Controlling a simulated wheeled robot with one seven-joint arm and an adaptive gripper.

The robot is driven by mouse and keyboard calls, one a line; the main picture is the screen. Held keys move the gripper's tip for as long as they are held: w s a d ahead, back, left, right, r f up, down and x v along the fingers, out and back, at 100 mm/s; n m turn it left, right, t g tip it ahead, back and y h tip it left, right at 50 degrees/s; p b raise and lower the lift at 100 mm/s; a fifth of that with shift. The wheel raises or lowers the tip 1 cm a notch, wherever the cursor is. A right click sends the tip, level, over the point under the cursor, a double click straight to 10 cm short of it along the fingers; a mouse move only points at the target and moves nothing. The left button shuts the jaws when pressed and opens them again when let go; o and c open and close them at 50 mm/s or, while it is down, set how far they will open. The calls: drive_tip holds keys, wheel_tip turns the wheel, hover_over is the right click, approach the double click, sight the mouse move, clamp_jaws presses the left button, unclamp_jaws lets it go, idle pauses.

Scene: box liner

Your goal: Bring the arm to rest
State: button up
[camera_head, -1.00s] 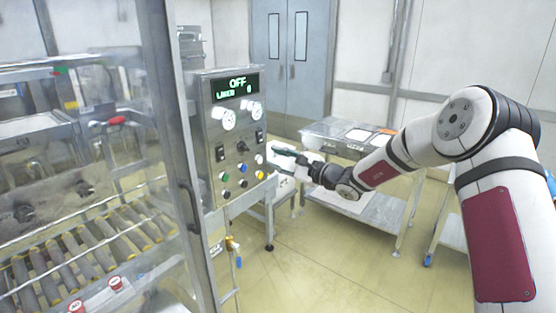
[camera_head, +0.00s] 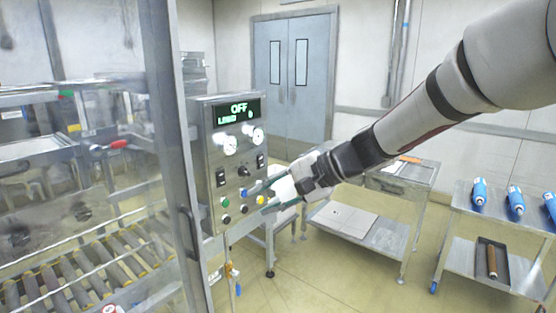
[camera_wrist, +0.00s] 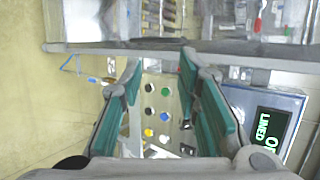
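My gripper (camera_head: 264,194) is in front of the lower right part of the grey control panel (camera_head: 205,150) in the head view. The arm reaches to it from the upper right. In the wrist view my gripper (camera_wrist: 160,85) has its two green-padded fingers well apart, with nothing between them but the view of the panel's coloured buttons (camera_wrist: 165,91). The panel's display (camera_wrist: 270,125) also shows in the wrist view. In the head view it reads OFF. I cannot tell how close the fingertips are to the panel.
A glass-sided machine with a roller conveyor (camera_head: 70,270) stands at left, with a door handle (camera_head: 190,228) beside the panel. A steel cart (camera_head: 355,225) stands behind the arm. Another cart (camera_head: 470,222) at right holds blue bottles (camera_head: 515,202). The floor between is open.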

drive_tip(key=s+d+n+t+h, duration=0.1)
drive_tip(key=s+d+h, duration=0.4)
drive_tip(key=s+d, duration=0.5)
drive_tip(key=s+d+n+t+h, duration=0.1)
drive_tip(key=s+d+n+h, duration=0.3)
drive_tip(key=s+d, duration=0.7)
drive_tip(key=s+h, duration=0.2)
drive_tip(key=s, duration=0.3)
drive_tip(key=shift+s+r+n+b, duration=0.2)
drive_tip(key=shift+n+b, duration=0.1)
drive_tip(key=shift+b, duration=0.05)
